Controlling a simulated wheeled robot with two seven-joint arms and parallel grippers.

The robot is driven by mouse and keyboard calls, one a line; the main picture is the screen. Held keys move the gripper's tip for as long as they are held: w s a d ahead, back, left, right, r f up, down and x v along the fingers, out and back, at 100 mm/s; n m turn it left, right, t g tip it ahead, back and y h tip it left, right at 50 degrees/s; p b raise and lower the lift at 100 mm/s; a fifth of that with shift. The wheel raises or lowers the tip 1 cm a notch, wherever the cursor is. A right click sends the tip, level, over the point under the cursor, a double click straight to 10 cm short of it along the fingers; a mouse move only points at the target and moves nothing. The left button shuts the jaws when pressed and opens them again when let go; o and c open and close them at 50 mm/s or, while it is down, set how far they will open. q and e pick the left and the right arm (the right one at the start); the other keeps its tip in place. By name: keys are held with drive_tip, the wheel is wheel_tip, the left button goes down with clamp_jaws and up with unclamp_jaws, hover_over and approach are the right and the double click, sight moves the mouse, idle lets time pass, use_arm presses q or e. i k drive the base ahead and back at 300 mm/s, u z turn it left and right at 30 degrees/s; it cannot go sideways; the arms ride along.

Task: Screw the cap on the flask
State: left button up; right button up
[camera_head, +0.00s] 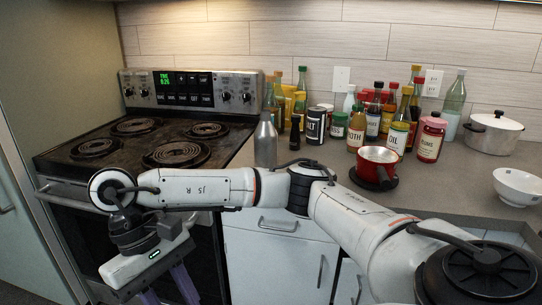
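A grey metal flask (265,144) stands upright on the counter, just right of the stove. Its narrow neck points up, and its lower part is hidden behind my arm. I cannot make out a separate cap anywhere. My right arm comes in from the right and reaches across to the lower left. My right gripper (168,289) hangs in front of the oven, left of and below the flask. Its two purple fingers are apart where they show, but their tips are cut off by the bottom edge, so anything between them is hidden. My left gripper is not in view.
A coil stove (115,176) stands at the left with bare burners. Several bottles and jars (357,125) crowd the back of the counter (440,187). A red pot (377,160), a lidded white pot (492,132) and a white bowl (518,186) stand at the right.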

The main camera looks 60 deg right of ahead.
sight(265, 136)
drive_tip(key=z, duration=1.5)
